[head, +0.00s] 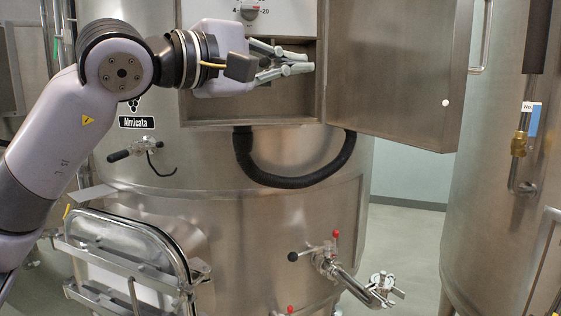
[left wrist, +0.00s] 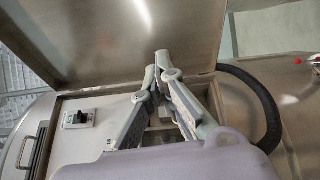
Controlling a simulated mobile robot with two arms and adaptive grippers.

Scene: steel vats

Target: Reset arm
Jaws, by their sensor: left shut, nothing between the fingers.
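My left arm comes in from the left in the head view, bent over the front of a steel vat. My left gripper (head: 306,61) is shut and empty, in front of the open control box (head: 250,118) on the vat. In the left wrist view the gripper (left wrist: 160,62) has its fingertips together in front of the box opening. The box door (head: 390,75) stands swung open to the right of the gripper, and it also shows in the left wrist view (left wrist: 110,35). My right gripper is not in the frames.
A black hose (head: 285,182) loops below the box. A dial (head: 249,12) is on the white panel above the gripper. A round-edged hatch (head: 125,238) is at lower left, and a valve with red and black knobs (head: 325,255) is at lower right. Another vat (head: 490,200) stands at right.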

